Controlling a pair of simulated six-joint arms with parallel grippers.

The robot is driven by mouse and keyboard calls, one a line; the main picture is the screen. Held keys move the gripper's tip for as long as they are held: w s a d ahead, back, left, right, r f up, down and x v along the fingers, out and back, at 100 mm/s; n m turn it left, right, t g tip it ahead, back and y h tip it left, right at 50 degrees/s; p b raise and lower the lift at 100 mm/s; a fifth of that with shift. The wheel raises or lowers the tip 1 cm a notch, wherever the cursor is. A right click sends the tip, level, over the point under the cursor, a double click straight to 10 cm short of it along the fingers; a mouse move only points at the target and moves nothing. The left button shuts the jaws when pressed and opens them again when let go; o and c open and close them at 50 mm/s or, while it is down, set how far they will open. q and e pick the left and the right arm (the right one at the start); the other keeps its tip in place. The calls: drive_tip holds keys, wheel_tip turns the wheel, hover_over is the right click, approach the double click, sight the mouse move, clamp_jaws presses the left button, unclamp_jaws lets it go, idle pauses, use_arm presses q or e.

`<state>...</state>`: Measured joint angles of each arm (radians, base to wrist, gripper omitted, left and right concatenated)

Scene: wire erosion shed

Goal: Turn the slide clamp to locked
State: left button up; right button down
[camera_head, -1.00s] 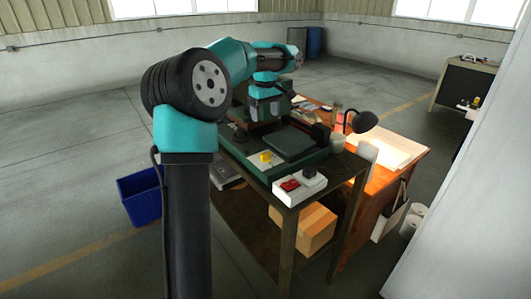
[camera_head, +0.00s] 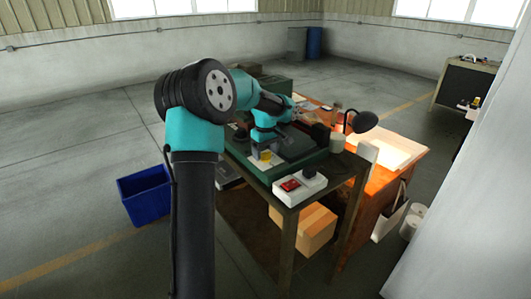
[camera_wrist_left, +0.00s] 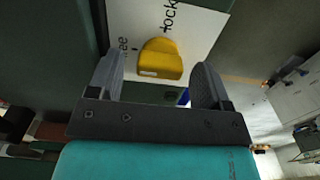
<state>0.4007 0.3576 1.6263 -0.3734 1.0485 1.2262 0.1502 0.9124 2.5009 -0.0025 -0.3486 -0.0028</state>
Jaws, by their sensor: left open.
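The slide clamp knob (camera_wrist_left: 160,58) is yellow and sits on a white label plate (camera_wrist_left: 205,28) in the left wrist view. The plate carries a word reading "lock…" above the knob and a partly hidden word to its left. A small pale mark shows on the knob's lower left face. My left gripper (camera_wrist_left: 158,66) is open, with one finger on each side of the knob and visible gaps between. My right gripper is not in view.
The green machine bed stands on a dark table. A white box with a red switch (camera_head: 289,185) sits at its front edge. A black lamp (camera_head: 363,121) stands over the wooden desk (camera_head: 392,150) to the right. A blue bin (camera_head: 146,195) is on the floor at left.

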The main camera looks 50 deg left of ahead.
use_arm(q)
drive_tip(key=shift+f, duration=0.25)
drive_tip(key=c, duration=0.9)
